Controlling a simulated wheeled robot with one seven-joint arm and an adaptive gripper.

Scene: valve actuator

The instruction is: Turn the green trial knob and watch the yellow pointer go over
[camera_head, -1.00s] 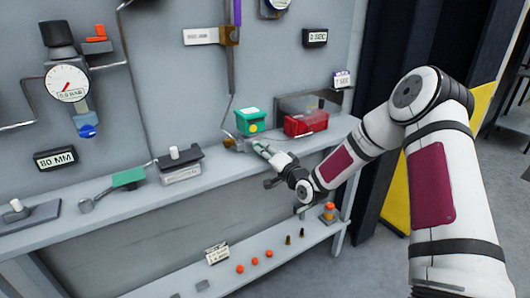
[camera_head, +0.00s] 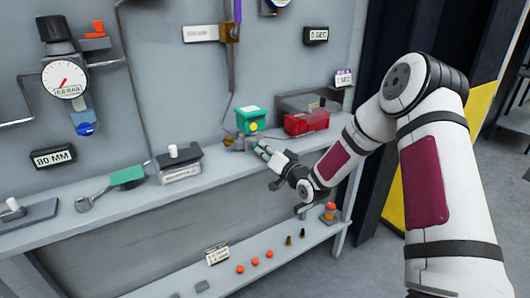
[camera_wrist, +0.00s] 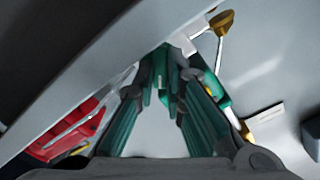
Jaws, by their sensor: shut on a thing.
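My gripper (camera_head: 262,149) is at the front edge of the shelf, just below a green box (camera_head: 250,113) with a small yellow spot (camera_head: 253,127) on its front. In the wrist view my gripper's green-lined fingers (camera_wrist: 165,80) converge on a small green piece (camera_wrist: 161,52), taken as the trial knob. Its outline is mostly hidden by the fingers. A green and white part with a brass-yellow end (camera_wrist: 223,22) stands right of the fingertips. I cannot tell which yellow part is the pointer, or which way it points.
A red bin (camera_head: 307,121) stands right of the green box; it also shows in the wrist view (camera_wrist: 75,122). A green-handled lever (camera_head: 127,175) and a grey block lie along the shelf to the left. A gauge (camera_head: 64,78) hangs on the panel. The lower shelf holds several small orange pieces.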

